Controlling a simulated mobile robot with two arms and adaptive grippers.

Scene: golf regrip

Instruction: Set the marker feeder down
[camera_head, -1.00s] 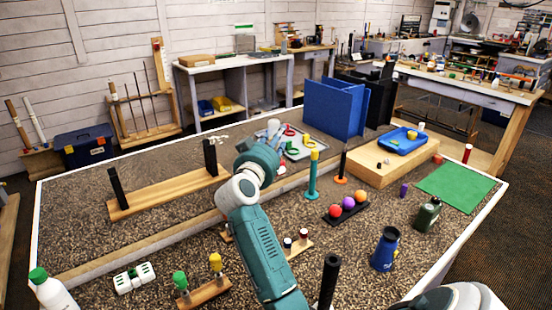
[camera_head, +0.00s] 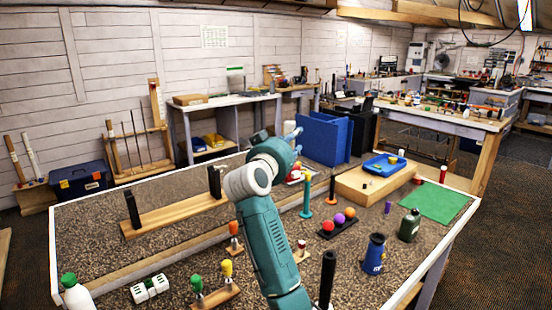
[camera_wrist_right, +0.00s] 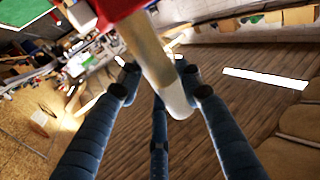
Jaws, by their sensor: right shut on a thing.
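In the right wrist view, my right gripper (camera_wrist_right: 160,88) is shut on a pale, tapered tube (camera_wrist_right: 160,65) with a red part at its upper end. The tube slants between the blue-grey fingers, and its rounded end shows between the fingertips. I cannot tell for sure that it is the marker feeder; its upper part is cut off by the frame.
Bare bench shows near the right edge.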

